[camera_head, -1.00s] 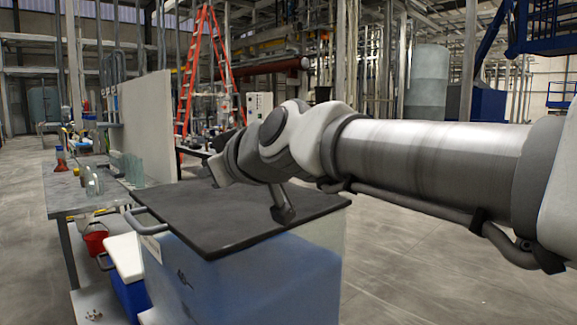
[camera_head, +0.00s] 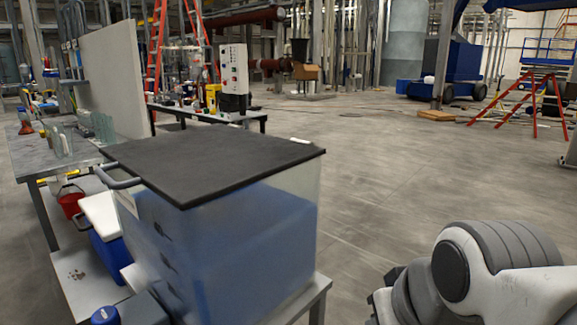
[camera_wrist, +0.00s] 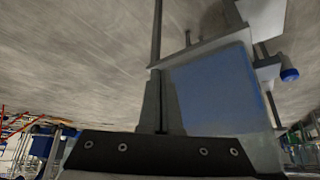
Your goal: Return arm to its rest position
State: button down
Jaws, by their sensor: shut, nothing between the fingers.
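My arm (camera_head: 490,280) shows only as a folded grey and white part at the lower right of the head view, clear of the tank. The gripper itself is out of that view. In the wrist view my gripper (camera_wrist: 162,75) has its two grey fingers together, with nothing between them. Behind the fingers in that view is the tank with blue liquid (camera_wrist: 215,85). How far the fingers are from it I cannot tell.
The glass tank (camera_head: 235,235) of blue liquid stands at centre left under a black lid (camera_head: 215,160). A workbench (camera_head: 35,155) with glassware and a grey panel (camera_head: 113,75) are at the left. Open concrete floor lies to the right, with an orange ladder (camera_head: 535,95) far off.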

notch_tip(320, 180, down, 2)
jog(key=s+d+f+m, duration=0.1)
jog(key=s+d, duration=0.1)
jog(key=s, duration=0.1)
notch_tip(320, 180, up, 29)
jog(key=p, duration=2.8)
jog(key=shift+w+g+h, duration=0.15)
jog(key=shift+g+h, duration=0.25)
